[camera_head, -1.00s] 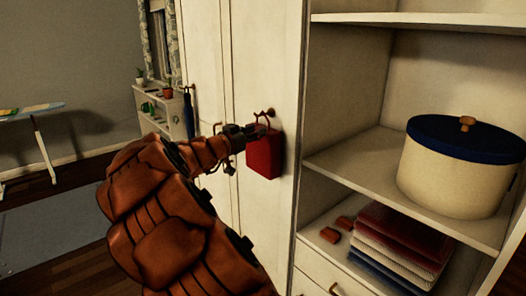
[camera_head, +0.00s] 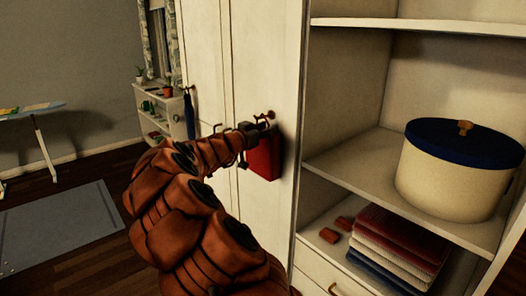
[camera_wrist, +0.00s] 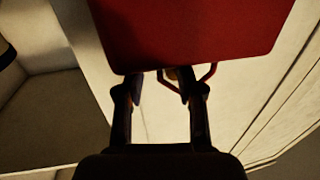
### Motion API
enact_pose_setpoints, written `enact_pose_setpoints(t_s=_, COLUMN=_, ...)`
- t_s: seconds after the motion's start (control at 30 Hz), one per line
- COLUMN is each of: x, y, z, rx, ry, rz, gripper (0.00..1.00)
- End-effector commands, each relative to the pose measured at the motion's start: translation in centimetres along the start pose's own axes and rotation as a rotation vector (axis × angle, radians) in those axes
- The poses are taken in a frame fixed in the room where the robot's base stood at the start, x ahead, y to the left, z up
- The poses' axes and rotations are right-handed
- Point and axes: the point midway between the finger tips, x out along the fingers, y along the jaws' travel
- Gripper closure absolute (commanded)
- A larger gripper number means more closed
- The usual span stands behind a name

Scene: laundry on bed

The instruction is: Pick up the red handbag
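The red handbag (camera_head: 265,157) hangs against the cream wardrobe door, below a small hook (camera_head: 266,115). My gripper (camera_head: 256,128) is at the top of the bag, in front of its handle area, and hides part of it in the head view. In the wrist view the red bag body (camera_wrist: 195,32) fills the upper part. The two fingers (camera_wrist: 165,95) of my gripper stand apart just at the bag's edge. Part of the thin handle (camera_wrist: 207,76) shows between and beside the fingertips. I cannot tell whether either finger touches it.
The wardrobe's open shelves (camera_head: 345,153) stand at the right, with a cream round box with a blue lid (camera_head: 456,170) and folded cloths (camera_head: 400,235). A dark blue umbrella (camera_head: 189,115) hangs on another door at the left. A grey rug (camera_head: 60,228) lies on open floor.

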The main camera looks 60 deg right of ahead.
Motion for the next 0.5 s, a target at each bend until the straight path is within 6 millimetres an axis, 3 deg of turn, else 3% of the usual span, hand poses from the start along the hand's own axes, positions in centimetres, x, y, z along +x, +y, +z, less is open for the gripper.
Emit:
enact_pose_setpoints(t_s=0.2, x=1.3, y=0.0, z=-0.1, rx=0.000, ry=0.001, rz=0.000, gripper=0.63)
enact_pose_setpoints(t_s=0.5, x=1.6, y=-0.1, z=0.0, rx=0.000, ry=-0.001, rz=-0.002, gripper=0.63)
